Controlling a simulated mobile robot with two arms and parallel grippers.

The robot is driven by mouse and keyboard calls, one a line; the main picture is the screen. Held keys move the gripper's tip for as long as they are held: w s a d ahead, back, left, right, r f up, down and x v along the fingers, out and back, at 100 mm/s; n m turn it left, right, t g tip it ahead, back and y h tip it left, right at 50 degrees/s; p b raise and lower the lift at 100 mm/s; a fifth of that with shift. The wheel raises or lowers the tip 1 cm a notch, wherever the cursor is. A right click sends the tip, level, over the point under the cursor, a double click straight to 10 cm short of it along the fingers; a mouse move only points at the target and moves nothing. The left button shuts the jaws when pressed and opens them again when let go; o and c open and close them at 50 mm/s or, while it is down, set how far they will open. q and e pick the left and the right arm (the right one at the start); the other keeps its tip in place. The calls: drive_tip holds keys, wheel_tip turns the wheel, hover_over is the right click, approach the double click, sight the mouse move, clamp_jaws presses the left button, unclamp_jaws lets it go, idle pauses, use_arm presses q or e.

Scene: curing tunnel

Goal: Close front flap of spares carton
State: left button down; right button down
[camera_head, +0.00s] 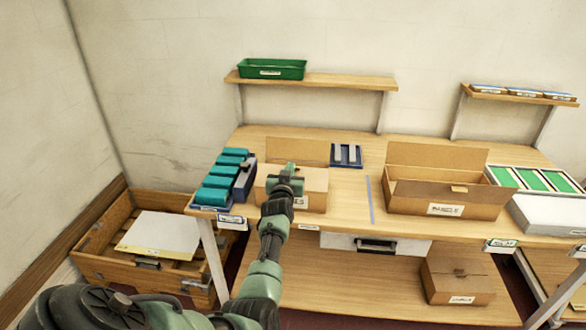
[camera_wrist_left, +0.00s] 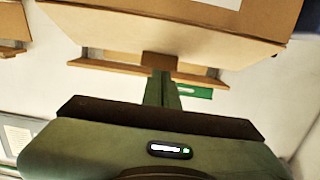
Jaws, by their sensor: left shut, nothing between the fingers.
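Two cardboard cartons stand on the bench; I cannot read their labels to tell which is the spares carton. The smaller left carton (camera_head: 318,201) has its back flap (camera_head: 298,151) upright; my left gripper (camera_head: 289,169) is shut and empty over it and hides part of its top. In the left wrist view a labelled carton (camera_wrist_left: 150,25) fills the top, with a small brown tab at its edge. My fingers (camera_wrist_left: 162,86) point at this tab; I cannot tell whether they touch. The larger right carton (camera_head: 400,200) is open, its back flap (camera_head: 437,157) upright. My right gripper is out of view.
Teal boxes (camera_head: 222,181) stand left of the smaller carton. A blue holder (camera_head: 346,155) lies behind it. A green tray (camera_head: 272,70) sits on the wall shelf. Green-panelled frames (camera_head: 530,180) and a white box (camera_head: 548,214) are at the right. Bench between the cartons is mostly clear.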

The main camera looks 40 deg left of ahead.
use_arm(q)
drive_tip(key=shift+w+a+f, duration=0.15)
drive_tip(key=shift+w+a, duration=0.1)
drive_tip(key=shift+w, duration=0.15)
drive_tip(key=shift+w+f+b, duration=0.15)
drive_tip(key=shift+w+b, duration=0.3)
drive_tip(key=shift+b, duration=0.55)
drive_tip(key=shift+w+a+g+h, duration=0.15)
drive_tip(key=shift+w+g+h, duration=0.05)
drive_tip(key=shift+g+h, duration=0.1)
drive_tip(key=shift+w+a+g+p, duration=0.2)
drive_tip(key=shift+g+p, duration=0.1)
drive_tip(key=shift+p, duration=0.35)
drive_tip(key=shift+w+a+f+h, duration=0.1)
drive_tip(key=shift+f+h, duration=0.05)
drive_tip(key=shift+h, duration=0.15)
drive_tip(key=shift+w+f+b, duration=0.1)
drive_tip(key=shift+f+b, duration=0.2)
drive_tip(key=shift+f, duration=0.05)
drive_tip(key=shift+w+a+f+g, duration=0.1)
drive_tip(key=shift+w+f+g, duration=0.1)
drive_tip(key=shift+g, duration=0.1)
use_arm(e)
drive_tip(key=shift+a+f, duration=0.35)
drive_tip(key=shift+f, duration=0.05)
use_arm(q)
drive_tip(key=shift+b, duration=0.3)
drive_tip(key=shift+r, duration=0.1)
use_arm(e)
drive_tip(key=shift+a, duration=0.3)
